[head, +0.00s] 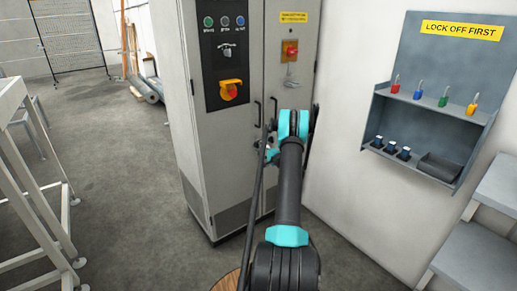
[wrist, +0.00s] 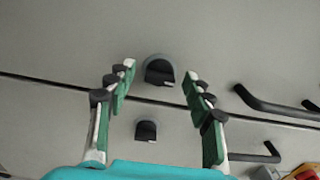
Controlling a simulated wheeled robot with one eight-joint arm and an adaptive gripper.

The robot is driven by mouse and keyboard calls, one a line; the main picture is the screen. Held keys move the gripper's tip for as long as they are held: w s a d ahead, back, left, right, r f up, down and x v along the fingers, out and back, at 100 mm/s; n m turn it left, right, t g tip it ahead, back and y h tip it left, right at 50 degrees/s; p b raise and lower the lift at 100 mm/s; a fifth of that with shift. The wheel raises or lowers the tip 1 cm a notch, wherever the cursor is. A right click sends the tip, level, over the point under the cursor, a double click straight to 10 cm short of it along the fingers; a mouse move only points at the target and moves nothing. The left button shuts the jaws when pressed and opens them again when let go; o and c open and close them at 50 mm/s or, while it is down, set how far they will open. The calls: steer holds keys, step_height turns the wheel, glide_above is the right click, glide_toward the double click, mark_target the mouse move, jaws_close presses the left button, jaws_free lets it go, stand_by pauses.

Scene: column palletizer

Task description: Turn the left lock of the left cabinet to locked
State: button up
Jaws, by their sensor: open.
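The tall grey two-door cabinet (head: 212,150) stands upright ahead of me in the head view. In the wrist view, two black locks sit on either side of the dark door seam. The upper one, the left lock (wrist: 158,71), lies between my fingertips in the picture; the other lock (wrist: 146,131) is lower, between the fingers' bases. My gripper (wrist: 158,82) is open and faces the doors, with no visible contact on the lock. In the head view my gripper (head: 267,152) is partly hidden by my arm, and the locks cannot be made out.
Black door handles (wrist: 272,105) lie to the right in the wrist view. A yellow-and-red switch (head: 231,89) is on the left door. A lock-off board (head: 440,60) with coloured padlocks hangs at right. A grey frame (head: 45,205) stands at left; the floor between is clear.

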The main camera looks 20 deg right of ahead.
steer(key=v, duration=1.1)
steer(key=s+a+r+n+g+y, duration=0.1)
steer(key=a+r+n+g, duration=0.1)
steer(key=a+r, duration=0.35)
steer(key=s+a+r+n+g+y, duration=0.1)
steer(key=a+r+n+g, duration=0.15)
steer(key=a, duration=0.65)
steer(key=s+a+r+n+g, duration=0.4)
steer(key=s+a, duration=0.6)
steer(key=a, duration=0.1)
steer(key=s+a+n+g+h, duration=0.2)
steer(key=s+a, duration=0.2)
steer(key=s, duration=0.5)
steer(key=s+a+n+g+h, duration=0.1)
steer(key=s+a+n, duration=0.15)
steer(key=s, duration=0.55)
steer(key=s+f+n+g+h, duration=0.1)
steer(key=s+f+n+h, duration=0.1)
steer(key=s, duration=1.4)
steer(key=shift+s+d+f+g+h, duration=0.35)
steer(key=shift+d+f+h, duration=0.15)
steer(key=shift+h, duration=0.2)
